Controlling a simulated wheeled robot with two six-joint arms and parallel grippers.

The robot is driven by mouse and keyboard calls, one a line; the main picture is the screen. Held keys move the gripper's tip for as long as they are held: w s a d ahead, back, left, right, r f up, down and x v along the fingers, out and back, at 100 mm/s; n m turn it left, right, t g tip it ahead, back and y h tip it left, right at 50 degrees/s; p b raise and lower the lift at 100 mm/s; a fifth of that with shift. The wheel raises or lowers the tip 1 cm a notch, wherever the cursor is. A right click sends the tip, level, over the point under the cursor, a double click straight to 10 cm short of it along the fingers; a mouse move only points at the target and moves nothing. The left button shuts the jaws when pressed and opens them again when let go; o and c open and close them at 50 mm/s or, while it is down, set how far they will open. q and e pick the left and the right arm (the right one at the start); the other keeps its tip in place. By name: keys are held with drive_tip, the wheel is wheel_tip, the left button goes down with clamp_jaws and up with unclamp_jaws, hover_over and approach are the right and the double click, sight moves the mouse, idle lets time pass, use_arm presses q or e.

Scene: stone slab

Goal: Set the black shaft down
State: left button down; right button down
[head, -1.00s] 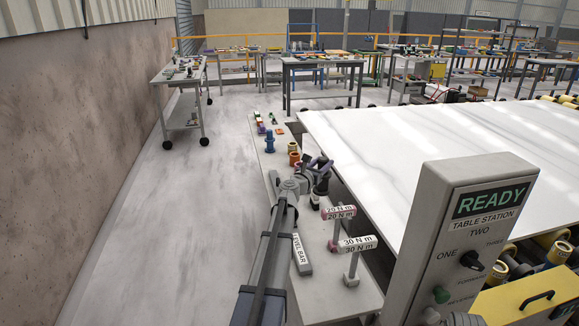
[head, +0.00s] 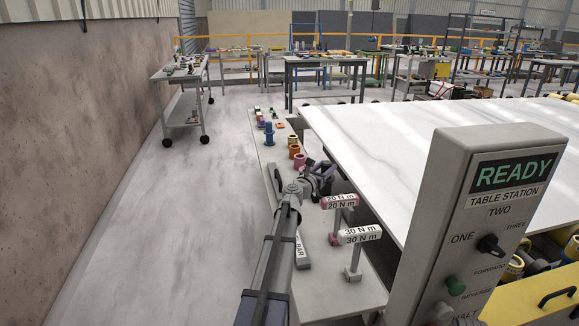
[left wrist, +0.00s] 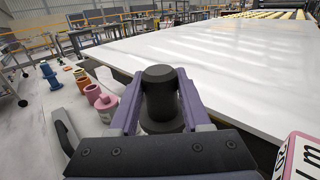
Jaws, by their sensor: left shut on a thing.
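The black shaft (left wrist: 160,92) stands upright between the purple fingers of my left gripper (left wrist: 158,82) in the left wrist view. The fingers are shut on it, one on each side. A wider dark part shows below its body, and its lower end is hidden by the gripper. In the head view the left gripper (head: 322,172) is over the narrow side bench (head: 318,281), by the near left edge of the white slab. The shaft is hard to make out there, and I cannot tell whether it touches the bench. My right gripper is not in view.
Signs reading 20 N m (head: 340,202) and 30 N m (head: 360,235) stand on the bench close to the gripper. A level bar (head: 301,253) lies beside my arm. Orange and yellow rings and a blue fitting (head: 269,137) stand farther along. A control panel (head: 470,220) rises at right.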

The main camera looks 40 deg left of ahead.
sight(322, 193)
use_arm(q)
drive_tip(key=shift+f+b, duration=3.1)
drive_tip(key=shift+f, duration=0.15)
wheel_tip(322, 193, down, 4)
drive_tip(key=b, duration=0.3)
drive_tip(key=shift+r+b, duration=0.25)
drive_tip(key=shift+b, duration=0.05)
drive_tip(key=shift+f, duration=0.2)
drive_tip(key=shift+c, duration=1.8)
unclamp_jaws()
drive_tip(key=shift+r, duration=0.1)
